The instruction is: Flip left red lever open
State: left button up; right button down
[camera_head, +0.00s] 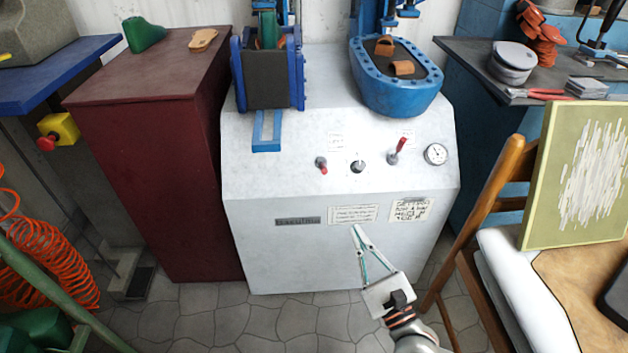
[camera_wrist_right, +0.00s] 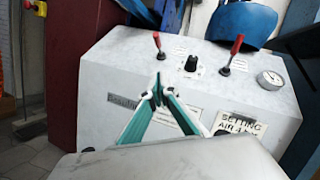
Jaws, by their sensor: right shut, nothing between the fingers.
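The left red lever (camera_head: 323,169) is on the sloping top panel of the white machine (camera_head: 270,180). Its red handle points down toward the front in the head view. It also shows in the right wrist view (camera_wrist_right: 157,40), just above the fingertips. A second red lever (camera_head: 401,145) stands on the right of the panel, its handle pointing up; it shows in the wrist view too (camera_wrist_right: 237,44). My right gripper (camera_head: 356,231) is shut and empty, in front of the machine's front face, below the levers and apart from them. My left gripper is out of view.
A black knob (camera_head: 357,167) sits between the levers, and a round gauge (camera_head: 436,154) is at the right. A blue press basin (camera_head: 378,98) and a blue-sided holder (camera_head: 268,93) stand behind. A wooden chair (camera_head: 484,205) is close on the right.

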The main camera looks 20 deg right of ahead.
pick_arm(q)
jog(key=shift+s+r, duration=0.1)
pick_arm(e)
jog(key=shift+r, duration=0.2)
jog(key=b, duration=0.1)
send_near(323, 167)
notch_tip(323, 167, down, 4)
jog(key=w+d, duration=0.2)
jog(key=w, duration=0.1)
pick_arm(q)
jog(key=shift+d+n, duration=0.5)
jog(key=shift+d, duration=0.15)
pick_arm(e)
jog(key=w+r, duration=0.1)
jog(key=w+a+r, duration=0.1)
jog(key=r, duration=0.1)
jog(key=shift+w+a+r, duration=0.25)
jog(key=shift+w+r, duration=0.1)
jog(key=shift+w, duration=0.05)
pick_arm(q)
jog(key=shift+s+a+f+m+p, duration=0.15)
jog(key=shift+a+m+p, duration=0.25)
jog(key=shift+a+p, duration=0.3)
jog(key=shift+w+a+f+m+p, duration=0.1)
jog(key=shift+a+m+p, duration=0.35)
jog(key=shift+p, duration=0.35)
pick_arm(e)
jog(key=shift+w+r+g, duration=0.15)
jog(key=shift+r+g, duration=0.35)
jog(key=shift+r, duration=0.3)
